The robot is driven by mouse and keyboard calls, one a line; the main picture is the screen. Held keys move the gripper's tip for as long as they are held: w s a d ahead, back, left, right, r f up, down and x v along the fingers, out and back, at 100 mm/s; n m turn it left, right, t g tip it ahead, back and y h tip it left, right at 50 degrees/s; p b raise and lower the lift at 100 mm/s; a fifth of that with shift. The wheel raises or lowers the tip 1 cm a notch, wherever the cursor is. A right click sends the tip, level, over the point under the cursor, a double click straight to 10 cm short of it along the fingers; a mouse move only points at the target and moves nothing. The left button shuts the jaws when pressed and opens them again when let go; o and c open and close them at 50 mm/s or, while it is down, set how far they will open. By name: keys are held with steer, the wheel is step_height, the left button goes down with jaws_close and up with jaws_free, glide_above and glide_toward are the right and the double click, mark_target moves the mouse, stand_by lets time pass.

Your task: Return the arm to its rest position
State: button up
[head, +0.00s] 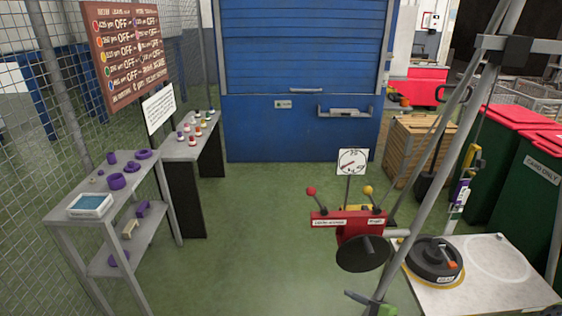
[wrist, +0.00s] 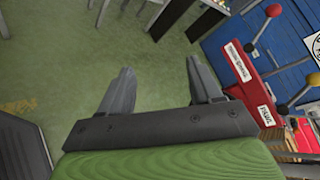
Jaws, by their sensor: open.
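My gripper (wrist: 159,66) is open in the wrist view, its two grey fingers wide apart with only green floor between them. It holds nothing. A green part of my gripper (head: 372,302) shows low in the head view, just below the red lever box (head: 333,219). The red lever box also shows in the wrist view (wrist: 232,62), to the right of the fingers and apart from them. It carries a red-knobbed lever (head: 311,191) and a yellow-knobbed lever (head: 368,190). Most of my arm is out of view.
A grey metal frame leg (head: 428,165) slants down right of the lever box. A white-topped table (head: 480,297) bears a black round weight (head: 434,258). A grey shelf (head: 60,213) with purple parts stands at the left. The green floor (head: 250,235) between is clear.

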steer(key=s+a+r+n+g+h, duration=0.1)
steer(key=s+r+n+g+h, duration=0.1)
steer(key=s+r+n+h, duration=0.3)
steer(key=s+a+r+n+g+h, duration=0.1)
steer(key=s+r+n+h, duration=0.4)
steer(key=s+r+n, duration=0.7)
steer(key=s+r+g, duration=0.1)
steer(key=s+r, duration=0.4)
steer(key=r, duration=0.1)
steer(key=shift+s+a+r, duration=0.15)
steer(key=shift+a+r, duration=0.05)
steer(key=shift+a, duration=0.05)
